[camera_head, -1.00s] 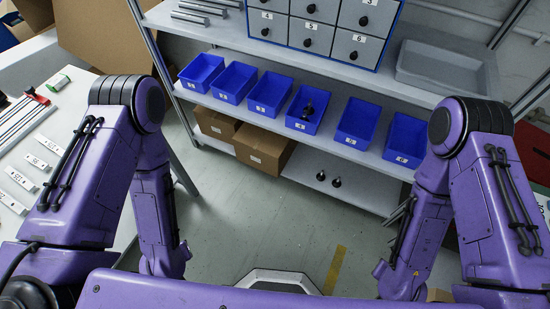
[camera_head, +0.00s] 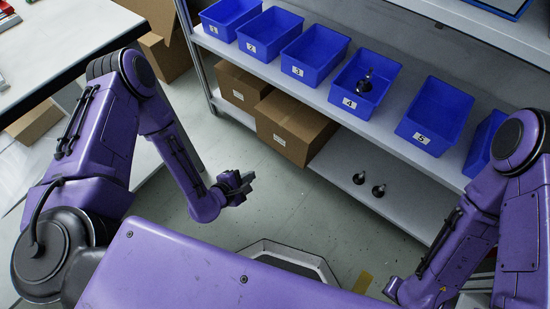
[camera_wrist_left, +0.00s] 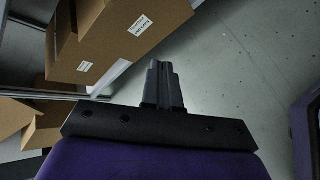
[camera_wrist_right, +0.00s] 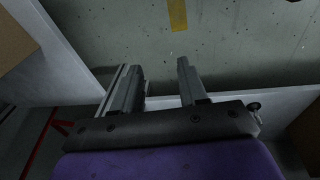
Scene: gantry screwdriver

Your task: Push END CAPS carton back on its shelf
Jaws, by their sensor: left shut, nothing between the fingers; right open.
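Two brown cartons stand on the low shelf. The nearer, larger one (camera_head: 290,128) juts out past the shelf's front edge; its label is too small to read in the head view, so I cannot be sure it is END CAPS. A carton with two white labels (camera_wrist_left: 125,38) fills the upper left of the left wrist view. The other carton (camera_head: 238,86) stands to its left. My left gripper (camera_head: 250,183) is shut and empty, over the floor in front of the larger carton and apart from it. My right gripper (camera_wrist_right: 158,72) is open and empty in the right wrist view.
Blue bins (camera_head: 312,52) line the shelf above the cartons. Two dark knobbed parts (camera_head: 368,186) stand on the low shelf (camera_head: 410,205) right of the cartons. A white table (camera_head: 60,45) is at the left. The floor (camera_head: 285,195) before the cartons is clear.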

